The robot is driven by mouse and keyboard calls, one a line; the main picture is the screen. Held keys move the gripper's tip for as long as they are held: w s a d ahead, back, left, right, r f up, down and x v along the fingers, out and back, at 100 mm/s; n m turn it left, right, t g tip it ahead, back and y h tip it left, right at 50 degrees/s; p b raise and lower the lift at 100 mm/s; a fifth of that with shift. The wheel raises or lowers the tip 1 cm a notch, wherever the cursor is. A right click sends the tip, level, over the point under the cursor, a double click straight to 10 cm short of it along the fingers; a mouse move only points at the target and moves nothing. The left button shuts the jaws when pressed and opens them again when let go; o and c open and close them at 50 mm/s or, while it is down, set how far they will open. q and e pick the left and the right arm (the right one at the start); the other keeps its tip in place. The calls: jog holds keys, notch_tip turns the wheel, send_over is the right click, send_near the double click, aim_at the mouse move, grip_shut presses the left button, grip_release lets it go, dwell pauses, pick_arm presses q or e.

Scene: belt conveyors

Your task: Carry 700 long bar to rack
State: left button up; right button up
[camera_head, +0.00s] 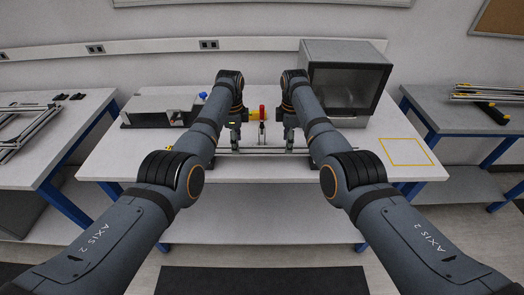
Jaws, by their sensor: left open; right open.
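A long, thin metallic bar (262,151) lies left to right near the front of the white middle table, partly hidden behind my arms. My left gripper (235,143) is open above the bar's left half. My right gripper (289,143) is open above its right half. Both point down close to the bar; whether the fingers touch it is too small to tell. No rack can be made out with certainty. Metal profile frames (22,128) lie on the left table, and several bars (487,93) lie on the right table.
A small upright device with a red handle (262,112) and yellow part stands between the grippers. A grey box machine (345,78) stands back right, a low metal fixture (160,107) back left. A yellow-outlined square (406,151) at the table's right is empty.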

pick_arm(q)
notch_tip(320, 180, down, 2)
pick_arm(e)
notch_tip(320, 180, down, 2)
pick_arm(q)
jog(key=shift+w+f, duration=0.1)
jog(key=shift+f, duration=0.35)
pick_arm(e)
jog(key=shift+w+f, duration=0.1)
jog(key=shift+f, duration=0.35)
pick_arm(q)
jog(key=shift+r, duration=0.1)
jog(key=shift+c, duration=0.3)
pick_arm(e)
jog(key=shift+c, duration=0.3)
pick_arm(q)
jog(key=shift+c, duration=1.2)
pick_arm(e)
jog(key=shift+r, duration=0.1)
jog(key=shift+c, duration=1.2)
pick_arm(q)
grip_shut()
pick_arm(e)
grip_shut()
